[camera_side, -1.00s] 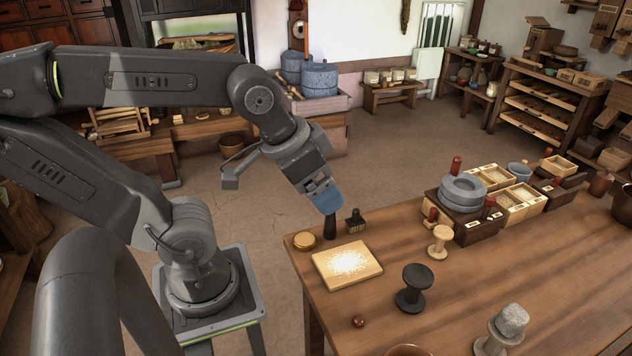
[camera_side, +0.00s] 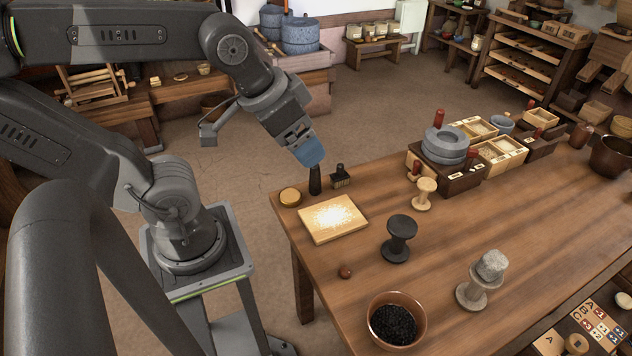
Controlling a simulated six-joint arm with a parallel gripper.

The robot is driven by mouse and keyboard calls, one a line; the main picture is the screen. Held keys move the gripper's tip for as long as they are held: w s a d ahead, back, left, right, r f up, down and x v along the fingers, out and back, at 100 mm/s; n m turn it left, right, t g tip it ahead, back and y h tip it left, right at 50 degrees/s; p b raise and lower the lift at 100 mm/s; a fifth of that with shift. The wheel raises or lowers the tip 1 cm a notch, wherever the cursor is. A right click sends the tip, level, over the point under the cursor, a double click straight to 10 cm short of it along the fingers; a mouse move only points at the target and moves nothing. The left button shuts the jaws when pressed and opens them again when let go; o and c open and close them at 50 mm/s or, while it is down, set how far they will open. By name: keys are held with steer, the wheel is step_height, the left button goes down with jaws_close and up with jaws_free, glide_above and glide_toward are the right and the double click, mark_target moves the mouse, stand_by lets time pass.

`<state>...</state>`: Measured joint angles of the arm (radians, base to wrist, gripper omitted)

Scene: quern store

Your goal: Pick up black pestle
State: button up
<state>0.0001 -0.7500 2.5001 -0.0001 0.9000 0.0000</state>
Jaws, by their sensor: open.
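The black pestle (camera_side: 315,181) stands upright near the table's far left corner, between a round wooden lid (camera_side: 290,197) and a small black brush (camera_side: 340,178). My gripper (camera_side: 312,165) has blue fingers and is tilted down at the pestle's top. The fingertips overlap the pestle's upper end in the picture; I cannot tell whether they touch it. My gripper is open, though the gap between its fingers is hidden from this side.
A board with pale grain (camera_side: 333,219) lies just in front. A black spool-shaped stand (camera_side: 400,239), a wooden one (camera_side: 425,193) and a bowl of black grains (camera_side: 396,319) stand farther right. The stone quern (camera_side: 445,146) sits behind. The table (camera_side: 520,225) has clear room mid-right.

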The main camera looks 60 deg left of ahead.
steer(key=shift+c, duration=0.3)
steer(key=c, duration=0.3)
stand_by(0.3)
steer(key=m+g+y, duration=0.9)
steer(key=m+y, duration=0.3)
steer(key=y, duration=0.2)
glide_above(317, 175)
steer(key=s+d, duration=0.2)
steer(key=d, duration=0.3)
step_height(317, 175, down, 21)
steer(key=a+f+m+t+y, duration=0.1)
steer(key=f+m, duration=0.1)
steer(key=f, duration=0.1)
steer(key=w+a+f+m+t+y, duration=0.1)
steer(key=f+m, duration=0.1)
steer(key=f, duration=0.1)
steer(key=w+a+f+m+t+y, duration=0.1)
steer(key=f+m+y, duration=0.1)
steer(key=f, duration=0.1)
steer(key=shift+a+f, duration=0.1)
steer(key=shift+f, duration=0.2)
steer(key=shift+a, duration=2.5)
